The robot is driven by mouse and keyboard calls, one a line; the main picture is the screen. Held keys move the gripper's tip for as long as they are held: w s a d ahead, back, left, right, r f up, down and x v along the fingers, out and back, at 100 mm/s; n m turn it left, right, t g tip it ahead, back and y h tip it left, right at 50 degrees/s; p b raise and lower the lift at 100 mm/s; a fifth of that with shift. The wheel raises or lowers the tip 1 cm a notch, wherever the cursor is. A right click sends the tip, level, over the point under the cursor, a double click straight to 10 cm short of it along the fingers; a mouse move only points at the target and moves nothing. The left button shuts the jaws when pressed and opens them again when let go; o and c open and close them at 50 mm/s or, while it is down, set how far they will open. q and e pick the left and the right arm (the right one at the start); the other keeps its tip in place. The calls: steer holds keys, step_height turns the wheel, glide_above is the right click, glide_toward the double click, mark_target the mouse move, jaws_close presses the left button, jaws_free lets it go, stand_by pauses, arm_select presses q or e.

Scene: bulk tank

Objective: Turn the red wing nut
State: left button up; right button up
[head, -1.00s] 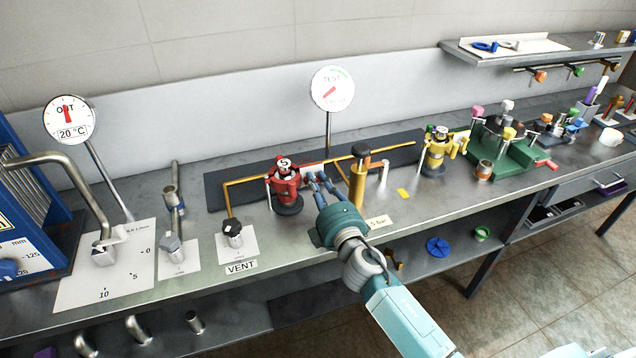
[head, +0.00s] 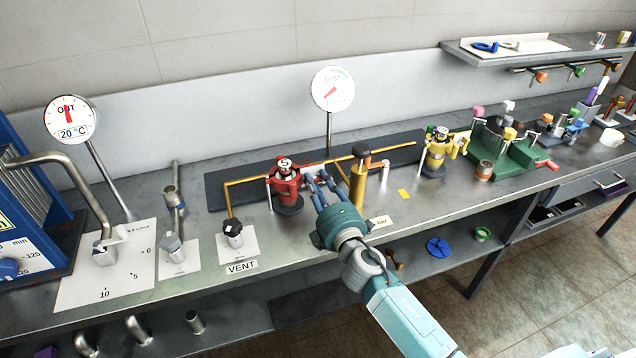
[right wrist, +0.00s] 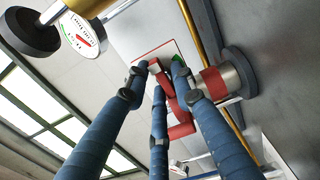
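The red fitting (head: 285,188) stands upright on a dark round base on the bench, with a numbered white cap on top. In the right wrist view, red wing-like parts (right wrist: 180,112) show between and beyond the fingers; I take them for the wing nut. My right gripper (head: 320,183) reaches in from the right at the fitting. In the right wrist view its blue fingers (right wrist: 158,80) are spread around the red part, with no clear grip on it. My left gripper is out of view.
A yellow post (head: 358,180) stands close to the right of my fingers. Orange pipes (head: 245,181) run behind on a dark strip. A TEST gauge (head: 333,91) rises behind. A yellow fitting (head: 437,155) stands further right. The bench front by the VENT label (head: 241,267) is clear.

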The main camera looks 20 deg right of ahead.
steer(key=shift+s, duration=0.1)
steer(key=s, duration=1.2)
steer(key=shift+d, duration=0.2)
steer(key=shift+w, duration=0.1)
